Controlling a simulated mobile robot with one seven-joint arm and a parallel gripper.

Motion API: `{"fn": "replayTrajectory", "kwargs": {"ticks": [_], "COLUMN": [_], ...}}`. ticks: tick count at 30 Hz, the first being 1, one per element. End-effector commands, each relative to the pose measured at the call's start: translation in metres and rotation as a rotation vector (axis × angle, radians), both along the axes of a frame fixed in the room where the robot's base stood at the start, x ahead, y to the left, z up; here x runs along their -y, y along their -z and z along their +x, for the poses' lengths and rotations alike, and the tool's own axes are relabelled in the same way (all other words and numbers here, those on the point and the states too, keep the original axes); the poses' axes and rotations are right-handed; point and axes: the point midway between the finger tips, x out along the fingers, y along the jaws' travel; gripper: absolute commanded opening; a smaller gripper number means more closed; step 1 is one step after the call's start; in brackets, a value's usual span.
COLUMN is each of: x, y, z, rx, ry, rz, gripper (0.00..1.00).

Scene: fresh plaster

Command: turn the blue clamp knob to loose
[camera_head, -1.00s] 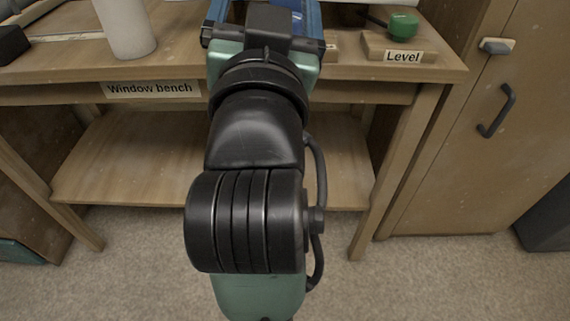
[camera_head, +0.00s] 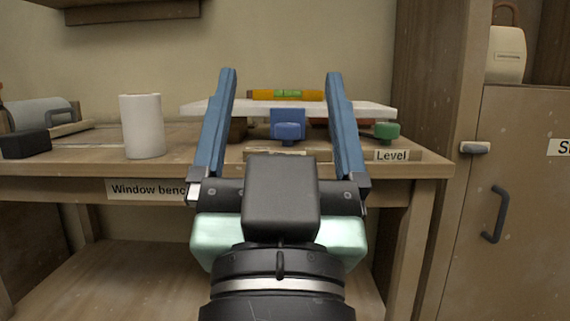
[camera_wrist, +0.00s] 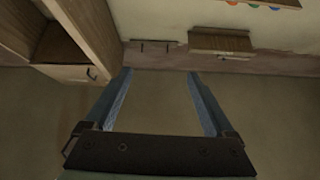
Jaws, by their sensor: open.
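The blue clamp knob (camera_head: 288,130) shows in the head view at the middle of the bench, under the front edge of a white board (camera_head: 390,108). My gripper (camera_head: 281,75) is open and empty, with its two blue fingers pointing up and away. In the picture the knob appears between the fingers, but they do not hold it. The wrist view shows the open fingers (camera_wrist: 160,75) with nothing between them, and no knob. Whether the knob is tight or loose cannot be told.
A spirit level (camera_head: 287,94) lies on the board. A green knob (camera_head: 386,130) stands right, behind the "Level" label (camera_head: 391,155). A white cylinder (camera_head: 142,126) and a black block (camera_head: 26,144) stand left on the bench (camera_head: 80,165). A cabinet (camera_head: 510,200) stands right.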

Motion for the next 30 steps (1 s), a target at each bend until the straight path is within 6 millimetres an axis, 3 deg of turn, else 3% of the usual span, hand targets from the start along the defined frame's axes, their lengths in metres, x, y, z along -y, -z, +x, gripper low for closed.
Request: {"fn": "replayTrajectory", "kwargs": {"ticks": [6, 20, 26, 30], "x": [0.002, 0.002, 0.003, 0.004], "y": [0.004, -0.001, -0.035, -0.079], "z": [-0.010, -0.012, -0.015, -0.020], "rx": [0.046, 0.054, 0.068, 0.088], "ry": [0.011, 0.014, 0.017, 0.024], "rz": [-0.012, -0.013, -0.016, -0.021], "gripper": [0.89, 0.89, 0.89, 0.89]}}
